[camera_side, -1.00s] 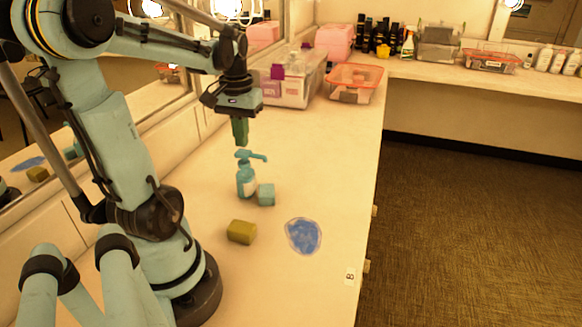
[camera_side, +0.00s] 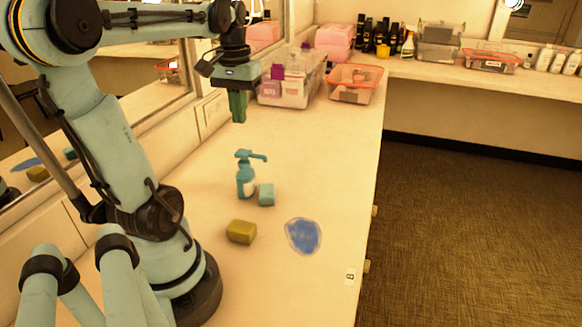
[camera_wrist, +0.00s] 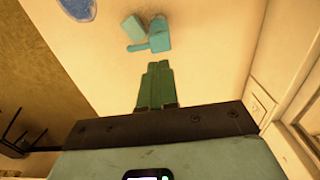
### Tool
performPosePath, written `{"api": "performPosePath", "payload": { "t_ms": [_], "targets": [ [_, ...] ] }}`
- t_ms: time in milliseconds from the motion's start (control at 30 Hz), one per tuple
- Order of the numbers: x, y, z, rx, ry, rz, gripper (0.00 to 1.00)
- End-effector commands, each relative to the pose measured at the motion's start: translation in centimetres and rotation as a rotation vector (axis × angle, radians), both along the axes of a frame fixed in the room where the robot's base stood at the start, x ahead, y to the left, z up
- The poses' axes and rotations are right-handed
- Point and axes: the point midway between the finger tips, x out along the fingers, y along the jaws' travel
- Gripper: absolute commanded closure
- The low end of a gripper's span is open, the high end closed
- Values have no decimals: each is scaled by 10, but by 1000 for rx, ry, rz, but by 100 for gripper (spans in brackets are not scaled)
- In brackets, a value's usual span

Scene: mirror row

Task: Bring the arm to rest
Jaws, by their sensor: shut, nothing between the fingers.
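My gripper (camera_side: 238,107) hangs pointing down above the counter, with its green fingers together and nothing between them. It is above and slightly left of the teal pump bottle (camera_side: 246,180) in the side view, clear of it. In the wrist view my gripper (camera_wrist: 157,84) shows its fingers side by side, with the pump bottle (camera_wrist: 159,36) and a light blue block (camera_wrist: 133,27) beyond the tips. The block also shows in the side view (camera_side: 266,195), standing right beside the bottle.
A yellow-olive block (camera_side: 241,232) and a blue patch (camera_side: 303,236) lie on the counter (camera_side: 330,180) nearer the front. A clear bin (camera_side: 292,88) and an orange-rimmed bin (camera_side: 355,84) stand behind my gripper. A mirror (camera_side: 140,80) runs along the left wall.

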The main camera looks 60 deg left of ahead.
Motion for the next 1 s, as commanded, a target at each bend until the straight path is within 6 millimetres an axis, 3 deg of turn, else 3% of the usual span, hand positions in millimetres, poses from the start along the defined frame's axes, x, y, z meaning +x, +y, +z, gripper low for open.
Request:
{"api": "performPosePath", "payload": {
  "t_ms": [300,433,567,700,900,1000],
  "targets": [
    [1,-1,0,2,-2,-5,100],
    [13,-18,-5,33,-36,-70,100],
    [37,-57,-16,102,-126,-219,100],
    [59,-113,-32,176,-268,-415,100],
    [72,-183,-51,230,-466,-643,100],
    [73,-205,-57,239,-534,-712,100]
  ]
}}
